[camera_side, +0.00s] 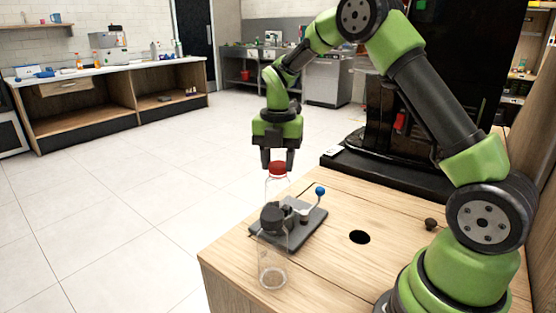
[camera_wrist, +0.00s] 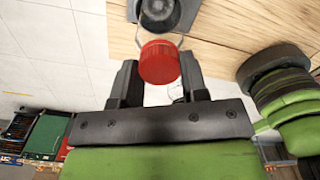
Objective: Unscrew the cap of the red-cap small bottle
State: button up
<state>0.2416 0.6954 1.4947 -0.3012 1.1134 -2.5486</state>
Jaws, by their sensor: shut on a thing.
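The small bottle's red cap (camera_side: 277,168) sits on a clear bottle neck (camera_side: 277,186), upright above a grey clamp fixture (camera_side: 309,219). My gripper (camera_side: 278,160) points down from above and is shut on the red cap, one finger on either side. In the wrist view the red cap (camera_wrist: 160,62) lies between the two dark fingertips (camera_wrist: 160,70), with part of the clear bottle behind it. The cap appears seated on the bottle; its thread is hidden. The lower bottle is partly hidden by the clamp's dark jaws.
The fixture has a lever with a blue knob (camera_side: 320,190) and stands on the wooden table (camera_side: 335,265). A clear container (camera_side: 272,270) shows at the front edge area. A black machine (camera_side: 385,160) stands behind.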

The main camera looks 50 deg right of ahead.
jog(key=shift+n, duration=0.4)
jog(key=o, duration=1.4)
